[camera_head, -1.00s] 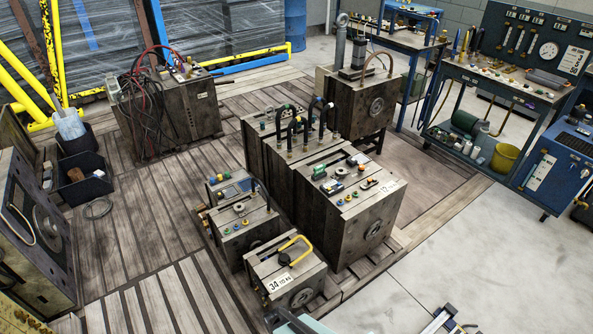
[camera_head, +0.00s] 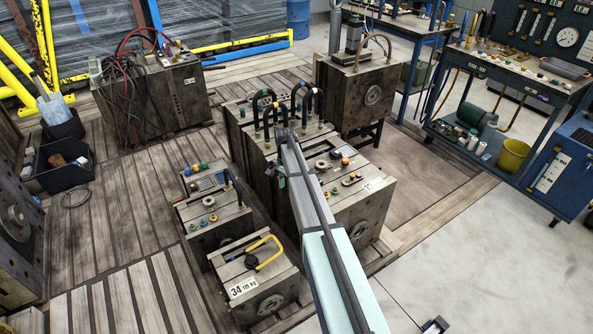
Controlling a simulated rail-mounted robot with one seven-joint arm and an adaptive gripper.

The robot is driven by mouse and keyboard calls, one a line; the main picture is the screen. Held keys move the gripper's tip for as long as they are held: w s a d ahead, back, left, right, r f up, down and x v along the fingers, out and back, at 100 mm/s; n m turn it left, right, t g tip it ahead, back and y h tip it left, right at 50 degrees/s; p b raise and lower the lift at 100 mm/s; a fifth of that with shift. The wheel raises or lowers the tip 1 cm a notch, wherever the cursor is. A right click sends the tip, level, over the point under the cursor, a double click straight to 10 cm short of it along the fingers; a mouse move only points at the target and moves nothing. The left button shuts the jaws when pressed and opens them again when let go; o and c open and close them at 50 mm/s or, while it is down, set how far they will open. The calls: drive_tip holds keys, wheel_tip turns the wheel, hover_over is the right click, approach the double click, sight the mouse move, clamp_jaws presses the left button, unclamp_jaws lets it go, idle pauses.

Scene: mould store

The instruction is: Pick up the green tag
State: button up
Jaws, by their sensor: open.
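The large wooden-sided mould block (camera_head: 352,212) in the middle carries several small fittings and coloured pieces on its top. My arm reaches in from the lower right, and its far end lies over the left part of this top. My gripper (camera_head: 281,172) is small and partly hidden there, below the wrist; I make out nothing held in it. A dark green bit shows beside it, but I cannot tell if it is the tag. The spot where a green piece lay on the block is now behind my arm, so I cannot clearly see the green tag.
Black curved handles (camera_head: 303,103) rise just behind my arm's end. A smaller block with coloured knobs (camera_head: 214,218) and a block with a yellow handle (camera_head: 268,252) stand to the left. A blue workbench (camera_head: 445,137) stands at the right.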

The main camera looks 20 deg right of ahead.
drive_tip(key=w+d+r+m+t+b, duration=0.1)
drive_tip(key=w+d+r, duration=0.25)
drive_tip(key=r, duration=0.25)
drive_tip(key=w+d+r+m+b, duration=0.1)
drive_tip(key=w+d+r+m, duration=0.15)
drive_tip(key=w+r, duration=0.3)
drive_tip(key=w+d+r+t+b, duration=0.1)
drive_tip(key=w+d+r, duration=0.3)
drive_tip(key=r, duration=0.2)
drive_tip(key=shift+m, duration=0.25)
wheel_tip(320, 180, down, 11)
drive_tip(key=shift+s+f+p, duration=0.15)
drive_tip(key=shift+f+p, duration=0.05)
drive_tip(key=shift+p, duration=0.7)
drive_tip(key=shift+s+a+f+p, duration=0.1)
drive_tip(key=shift+f+p, duration=0.2)
drive_tip(key=shift+f, duration=1.05)
drive_tip(key=shift+s+a+f+p, duration=0.1)
drive_tip(key=shift+f+p, duration=0.15)
drive_tip(key=shift+f, duration=1.1)
clamp_jaws()
